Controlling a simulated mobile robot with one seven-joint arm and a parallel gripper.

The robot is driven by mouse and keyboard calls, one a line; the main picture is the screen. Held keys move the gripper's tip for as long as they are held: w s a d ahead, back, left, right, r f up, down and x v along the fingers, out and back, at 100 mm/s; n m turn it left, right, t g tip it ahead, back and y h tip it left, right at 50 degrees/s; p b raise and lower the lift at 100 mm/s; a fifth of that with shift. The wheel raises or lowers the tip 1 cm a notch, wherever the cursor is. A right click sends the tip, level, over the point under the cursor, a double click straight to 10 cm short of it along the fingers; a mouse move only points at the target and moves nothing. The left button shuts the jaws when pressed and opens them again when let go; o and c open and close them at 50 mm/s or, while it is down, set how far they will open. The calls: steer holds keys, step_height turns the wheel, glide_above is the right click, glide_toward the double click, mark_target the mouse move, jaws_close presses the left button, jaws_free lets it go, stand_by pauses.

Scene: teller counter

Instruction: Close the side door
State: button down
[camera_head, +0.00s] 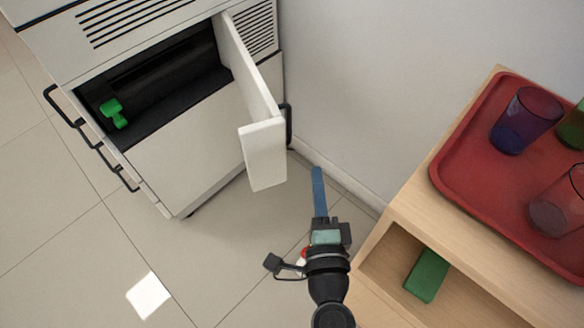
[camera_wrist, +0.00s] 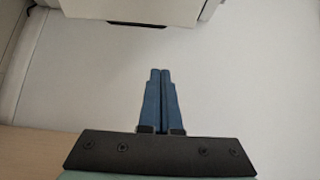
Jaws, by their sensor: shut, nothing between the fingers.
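The side door (camera_head: 252,75) is a white panel on the side of a white machine (camera_head: 180,155). It stands open, swung outward toward the camera, and the dark cavity behind it shows. In the wrist view a white panel edge with a dark strip, likely the door (camera_wrist: 145,8), shows at the top. My gripper (camera_head: 317,172) is shut and empty, its blue fingers pointing up the picture. It is to the right of the door's free end and apart from it. The two blue fingers lie together in the wrist view (camera_wrist: 160,75).
A green lever (camera_head: 114,113) is inside the cavity. Black handles (camera_head: 62,106) line the machine's left edge. At right, a wooden shelf (camera_head: 398,215) holds a red tray (camera_head: 452,160) with cups, and a green block (camera_head: 427,275) lies inside it. A grey wall (camera_head: 380,75) stands behind.

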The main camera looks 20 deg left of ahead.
steer(key=x, duration=1.1)
steer(key=shift+s+a+f+p, duration=0.1)
steer(key=shift+s+a+p, duration=0.15)
steer(key=shift+s+a, duration=0.25)
steer(key=shift+s+a+r+p, duration=0.1)
steer(key=shift+s+a+p, duration=0.2)
steer(key=shift+s, duration=0.45)
steer(key=shift+s+a+f+p, duration=0.1)
steer(key=shift+s+a+p, duration=0.1)
steer(key=shift+s+a, duration=0.3)
steer(key=shift+s, duration=0.2)
